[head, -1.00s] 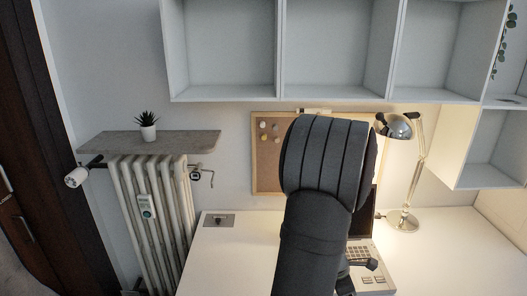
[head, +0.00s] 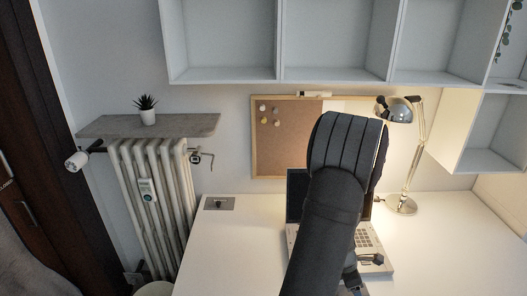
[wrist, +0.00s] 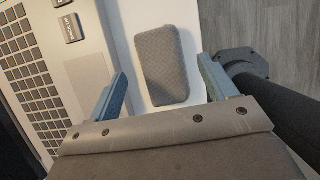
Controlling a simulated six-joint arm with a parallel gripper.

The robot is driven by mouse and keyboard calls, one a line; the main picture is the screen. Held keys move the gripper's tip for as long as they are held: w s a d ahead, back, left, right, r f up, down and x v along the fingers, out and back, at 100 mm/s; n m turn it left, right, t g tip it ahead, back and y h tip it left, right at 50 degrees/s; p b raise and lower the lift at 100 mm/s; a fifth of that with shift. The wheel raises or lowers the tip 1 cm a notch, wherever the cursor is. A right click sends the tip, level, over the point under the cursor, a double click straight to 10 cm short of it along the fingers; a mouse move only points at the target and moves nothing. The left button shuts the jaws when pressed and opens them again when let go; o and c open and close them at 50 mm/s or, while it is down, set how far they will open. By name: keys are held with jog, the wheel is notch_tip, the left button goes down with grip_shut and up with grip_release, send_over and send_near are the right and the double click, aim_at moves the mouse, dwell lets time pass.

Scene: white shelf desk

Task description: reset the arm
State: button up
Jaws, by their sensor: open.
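My gripper (wrist: 160,92) is open, with its two blue fingers set wide apart in the wrist view. Nothing is held between the fingers. A grey rounded block (wrist: 168,65) lies on the white desk (wrist: 120,15) beyond the fingertips, roughly between them in the picture. In the head view my dark arm rises from the bottom edge in front of the desk (head: 240,250), and part of the gripper shows low beside it. The grey block cannot be made out in the head view.
A laptop (head: 376,250), partly hidden by my arm, stands on the desk; its keyboard (wrist: 30,95) is left of the fingers. A lamp (head: 402,205) stands at right. White shelves (head: 335,82) hang above. A corkboard (head: 270,150) is on the wall.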

jog(key=s+d+r, duration=0.5)
jog(key=s+r, duration=0.3)
jog(key=s, duration=0.2)
jog(key=shift+w+a+f+m+g+y, duration=0.2)
jog(key=shift+w+a+m+g, duration=0.2)
jog(key=shift+a, duration=0.45)
jog(key=shift+w+a+f+m+g+y, duration=0.25)
jog(key=shift+w+a+m, duration=0.25)
jog(key=shift+a, duration=0.4)
jog(key=shift+w+a+f+m+g+y, duration=0.2)
jog(key=shift+w+a+m+g, duration=0.25)
jog(key=shift+a, duration=0.4)
jog(key=o, duration=0.5)
jog(key=w+d+r+n+t+y, duration=0.15)
jog(key=w+r, duration=0.25)
jog(key=r, duration=0.7)
jog(key=w+r+n+t+y, duration=0.1)
jog(key=w+r+y, duration=0.15)
jog(key=r, duration=0.75)
jog(key=shift+g+h, duration=0.25)
jog(key=shift+h, duration=0.2)
jog(key=f, duration=0.9)
jog(key=shift+w+f, duration=0.15)
jog(key=shift+w, duration=0.2)
